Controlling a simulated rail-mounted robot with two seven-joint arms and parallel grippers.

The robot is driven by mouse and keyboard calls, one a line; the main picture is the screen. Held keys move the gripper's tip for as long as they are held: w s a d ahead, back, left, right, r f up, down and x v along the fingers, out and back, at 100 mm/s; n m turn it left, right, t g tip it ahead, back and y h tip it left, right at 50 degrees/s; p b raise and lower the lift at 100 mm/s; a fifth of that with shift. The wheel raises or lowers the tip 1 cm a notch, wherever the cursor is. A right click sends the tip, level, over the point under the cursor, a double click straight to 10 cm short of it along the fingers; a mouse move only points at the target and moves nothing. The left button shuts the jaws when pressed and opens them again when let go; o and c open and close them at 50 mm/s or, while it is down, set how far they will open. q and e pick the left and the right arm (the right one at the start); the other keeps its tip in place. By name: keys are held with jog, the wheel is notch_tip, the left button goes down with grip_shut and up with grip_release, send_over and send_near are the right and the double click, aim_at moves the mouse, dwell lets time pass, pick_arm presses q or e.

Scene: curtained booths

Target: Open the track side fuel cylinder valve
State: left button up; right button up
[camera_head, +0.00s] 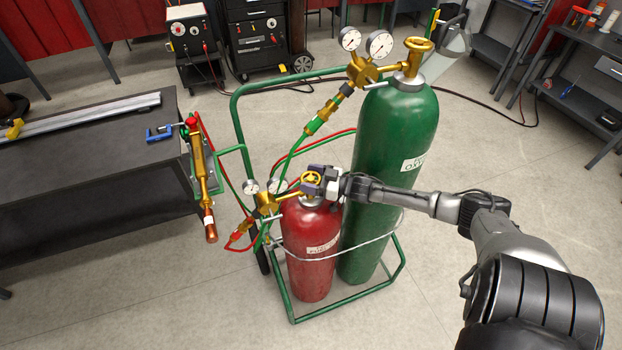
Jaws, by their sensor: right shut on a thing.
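A red fuel cylinder (311,262) stands upright in a green cart (339,306). Its small gold valve wheel (312,178) is on top. My right gripper (314,181) reaches in from the right and is shut on this valve wheel, covering part of it. A brass regulator with gauges (266,202) is attached on the cylinder's left side. A taller green oxygen cylinder (396,130) stands beside the red one, with its own gold valve (417,50). My left gripper is not in view.
A dark table (90,190) with a brass torch (201,172) at its edge stands on the left. Red and green hoses (325,140) run around the cart. Welding machines (255,45) stand behind, shelves (590,70) at the back right. Floor in front is clear.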

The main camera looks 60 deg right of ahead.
jog(key=o, duration=0.7)
jog(key=shift+o, duration=1.1)
jog(key=p+v, duration=0.2)
jog(key=v, duration=1)
